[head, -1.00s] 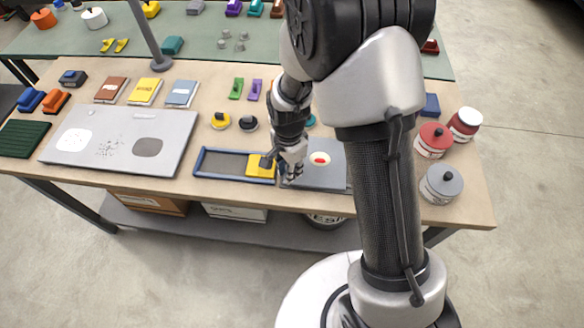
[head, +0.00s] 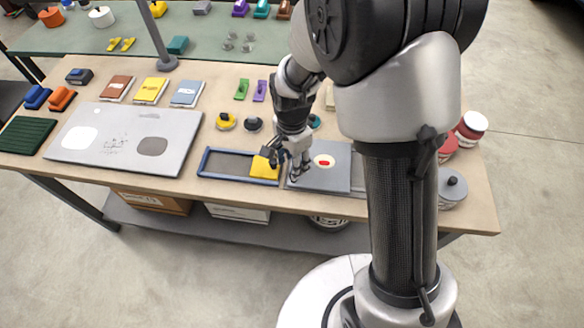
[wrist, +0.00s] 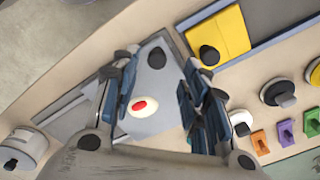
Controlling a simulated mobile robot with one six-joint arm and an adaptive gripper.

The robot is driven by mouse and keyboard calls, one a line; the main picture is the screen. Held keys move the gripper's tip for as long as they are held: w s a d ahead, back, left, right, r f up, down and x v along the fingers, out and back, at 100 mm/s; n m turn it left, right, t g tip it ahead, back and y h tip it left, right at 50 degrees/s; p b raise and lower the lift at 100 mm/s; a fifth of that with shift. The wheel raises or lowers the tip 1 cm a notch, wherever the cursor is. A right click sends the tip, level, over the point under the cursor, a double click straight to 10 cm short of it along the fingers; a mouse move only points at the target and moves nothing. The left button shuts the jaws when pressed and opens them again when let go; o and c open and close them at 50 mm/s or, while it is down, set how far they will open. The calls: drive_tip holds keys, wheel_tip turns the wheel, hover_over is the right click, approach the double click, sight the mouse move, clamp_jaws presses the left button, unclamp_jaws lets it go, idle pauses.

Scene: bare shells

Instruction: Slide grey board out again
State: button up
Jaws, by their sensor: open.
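The grey board (head: 338,160) lies flat on the table, right of a blue-rimmed tray. It bears a cream oval with a red spot (wrist: 142,105). In the wrist view the grey board (wrist: 165,85) also shows a dark knob (wrist: 157,58) near one end. My gripper (head: 294,173) is open above the left end of the board. In the wrist view my gripper's fingers (wrist: 156,66) stand on either side of the knob, apart from it. I cannot tell how high they are. In the head view the gripper hides the knob.
The blue-rimmed tray (head: 203,163) holds a yellow board (head: 263,168) with a black knob, close to my gripper's left. A large grey panel (head: 125,133) lies further left. Lidded cans (head: 453,188) stand at the right, partly behind my arm. Yellow and black knobs (head: 225,121) sit behind the tray.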

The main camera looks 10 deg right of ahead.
wheel_tip(320, 180, up, 7)
drive_tip(key=shift+r, duration=0.2)
idle(0.5)
drive_tip(key=s+d+r+n+t, duration=0.1)
drive_tip(key=s+d+r+n, duration=0.1)
drive_tip(key=s+r+n, duration=0.3)
drive_tip(key=s+d+r+n+t, duration=0.1)
drive_tip(key=s+d+r, duration=0.2)
drive_tip(key=r, duration=0.4)
drive_tip(key=s+d+r+n+t, duration=0.1)
drive_tip(key=s+r+n, duration=0.1)
drive_tip(key=s, duration=0.3)
drive_tip(key=s+d+r+n+t, duration=0.1)
drive_tip(key=s+r+n, duration=0.1)
drive_tip(key=s+n, duration=0.2)
drive_tip(key=shift+s+d+t, duration=0.3)
drive_tip(key=shift+s+d, duration=0.05)
drive_tip(key=shift+s, duration=0.85)
